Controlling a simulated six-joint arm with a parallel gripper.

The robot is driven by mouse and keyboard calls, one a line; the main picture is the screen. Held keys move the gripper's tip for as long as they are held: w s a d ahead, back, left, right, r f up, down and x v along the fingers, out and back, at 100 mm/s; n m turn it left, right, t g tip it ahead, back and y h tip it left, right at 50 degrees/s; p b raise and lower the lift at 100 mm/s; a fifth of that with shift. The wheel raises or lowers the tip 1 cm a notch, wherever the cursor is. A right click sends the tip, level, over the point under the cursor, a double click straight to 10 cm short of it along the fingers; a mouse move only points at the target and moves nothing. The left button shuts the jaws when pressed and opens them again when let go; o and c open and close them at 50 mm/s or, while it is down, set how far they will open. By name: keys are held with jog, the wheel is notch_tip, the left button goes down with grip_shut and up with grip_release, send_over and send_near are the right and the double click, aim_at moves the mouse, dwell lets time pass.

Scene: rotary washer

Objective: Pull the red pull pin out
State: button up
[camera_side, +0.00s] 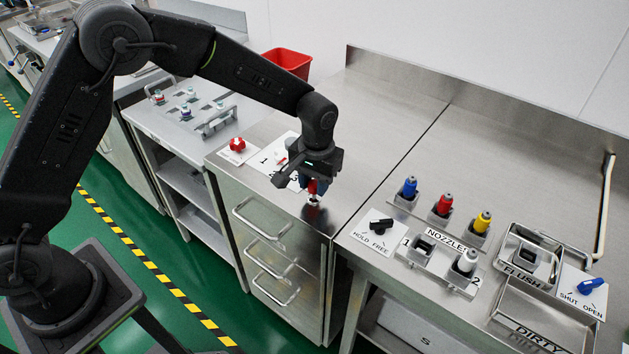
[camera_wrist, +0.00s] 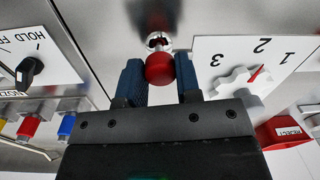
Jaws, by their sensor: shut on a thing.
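The red pull pin (camera_wrist: 159,70) shows as a round red knob in the wrist view, with a silver collar (camera_wrist: 158,42) just beyond it. In the side view its red knob (camera_side: 312,187) shows partly between my fingers, above a small metal fitting near the front right corner of the steel cabinet top. My gripper (camera_wrist: 160,78) has its blue fingers on either side of the knob and is shut on it. In the side view my gripper (camera_side: 310,183) points down. How far the pin sits in its collar cannot be told.
A white plate with a numbered selector knob (camera_wrist: 238,82) lies close beside the pin. A red knob (camera_side: 237,144) sits farther left. The HOLD FREE plate (camera_side: 376,232) and the nozzles (camera_side: 444,204) are on the right bench. A red bin (camera_side: 288,62) stands behind.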

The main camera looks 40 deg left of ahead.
grip_shut()
jog(key=shift+r, duration=1.2)
jog(key=o, duration=0.7)
grip_release()
jog(key=shift+o, duration=0.2)
notch_tip(320, 180, up, 14)
jog(key=shift+d, duration=0.3)
jog(key=shift+f, duration=0.15)
